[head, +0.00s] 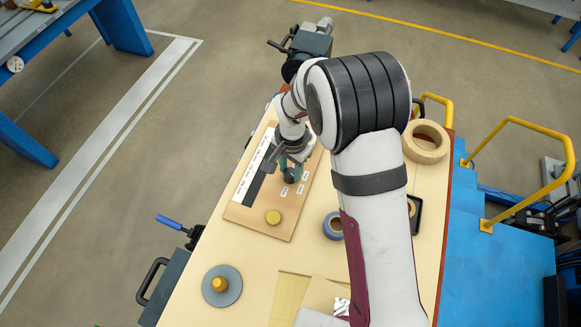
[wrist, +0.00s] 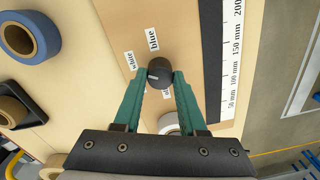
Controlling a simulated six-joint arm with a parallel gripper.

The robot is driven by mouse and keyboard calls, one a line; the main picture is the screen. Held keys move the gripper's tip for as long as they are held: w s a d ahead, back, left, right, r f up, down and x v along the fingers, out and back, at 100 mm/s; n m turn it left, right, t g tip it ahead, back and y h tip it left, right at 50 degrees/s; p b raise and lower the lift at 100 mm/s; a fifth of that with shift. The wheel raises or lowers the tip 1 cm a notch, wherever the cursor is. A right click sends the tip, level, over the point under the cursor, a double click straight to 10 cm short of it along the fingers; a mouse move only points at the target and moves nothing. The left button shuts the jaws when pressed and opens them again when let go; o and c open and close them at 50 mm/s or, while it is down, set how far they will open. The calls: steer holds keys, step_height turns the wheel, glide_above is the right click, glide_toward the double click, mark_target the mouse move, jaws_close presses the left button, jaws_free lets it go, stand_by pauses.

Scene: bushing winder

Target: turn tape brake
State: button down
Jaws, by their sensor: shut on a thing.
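A small black knob (wrist: 160,74) stands on the tan board between my gripper's green fingers. My gripper (wrist: 160,82) is shut on it, with a fingertip at each side. In the head view the knob (head: 291,176) is partly covered by my gripper (head: 290,167). I cannot tell which label the knob points to.
A ruler strip (wrist: 232,60) runs along the board. A white round part (wrist: 169,123) is partly hidden behind my gripper.

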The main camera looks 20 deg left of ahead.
mark_target(292, 173)
steer(key=shift+c, duration=2.3)
jaws_free()
step_height(292, 173, up, 16)
steer(key=shift+d, duration=0.2)
steer(key=shift+f, duration=0.1)
steer(key=s+d+r+m, duration=0.1)
steer(key=s+d+r, duration=0.2)
steer(key=s+d, duration=0.4)
steer(key=s+d+r, duration=0.3)
steer(key=s+d, duration=0.2)
steer(key=d, duration=0.5)
steer(key=s+d+f+y, duration=0.1)
steer(key=s+d+f, duration=0.1)
steer(key=s, duration=0.7)
steer(key=shift+s+d+f+m, duration=0.15)
steer(key=shift+s+d+m, duration=0.25)
steer(key=shift+d, duration=0.15)
